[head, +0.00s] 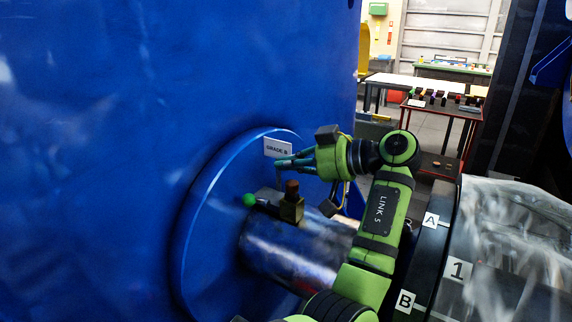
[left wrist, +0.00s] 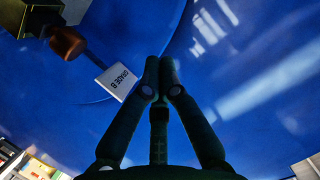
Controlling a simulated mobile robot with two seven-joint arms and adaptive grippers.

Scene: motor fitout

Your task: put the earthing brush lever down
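The earthing brush lever appears to be the dark arm with a green ball knob (head: 249,199). It lies low and nearly flat, running to a brass block (head: 291,209) with a brown top on the metal shaft. In the left wrist view the brass block (left wrist: 30,14) and brown top (left wrist: 66,42) show at the upper left; the green knob is out of that view. My left gripper (head: 279,163) is above the block, apart from the lever. In the left wrist view its fingers (left wrist: 158,76) meet at the tips with nothing visible between them. My right gripper is not in view.
A white "GRADE B" tag (head: 278,148) stands close by the left fingertips. A big blue housing (head: 150,120) with a round flange fills the left. The shaft (head: 290,250) runs below my arm. Clear wrapped sheeting (head: 515,250) is at right; a red trolley (head: 443,115) stands behind.

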